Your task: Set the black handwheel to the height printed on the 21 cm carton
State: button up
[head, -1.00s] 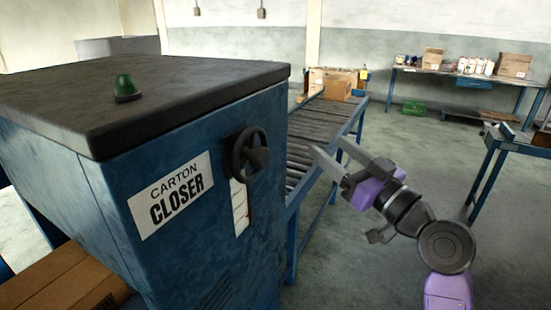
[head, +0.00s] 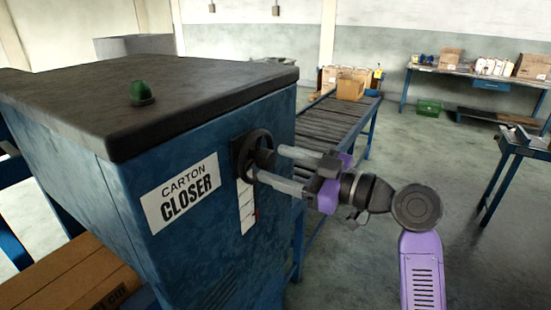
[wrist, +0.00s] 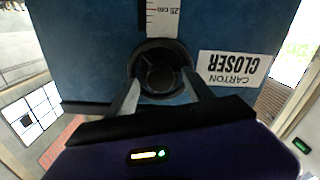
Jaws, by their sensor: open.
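The black handwheel (head: 254,153) sits on the side of the blue carton closer (head: 170,240), above a white scale strip (head: 246,206) with a red mark. In the wrist view the handwheel (wrist: 158,72) lies between the fingertips, and the scale (wrist: 163,18) shows "25 cm" near the top edge. My gripper (head: 266,164) is open, its two fingers reaching to the wheel, one at each side of its rim; I cannot tell whether they touch it. A brown carton (head: 75,280) lies at lower left with print ending in "cm", partly cut off.
A roller conveyor (head: 335,125) runs behind the closer, with cartons (head: 350,86) at its far end. A small blue-legged table (head: 520,142) stands at right. A workbench (head: 475,80) with boxes is at the back. The floor at right is open.

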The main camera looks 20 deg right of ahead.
jog(key=shift+w+a, duration=0.45)
jog(key=shift+w, duration=0.15)
grip_shut()
jog(key=shift+m, duration=0.3)
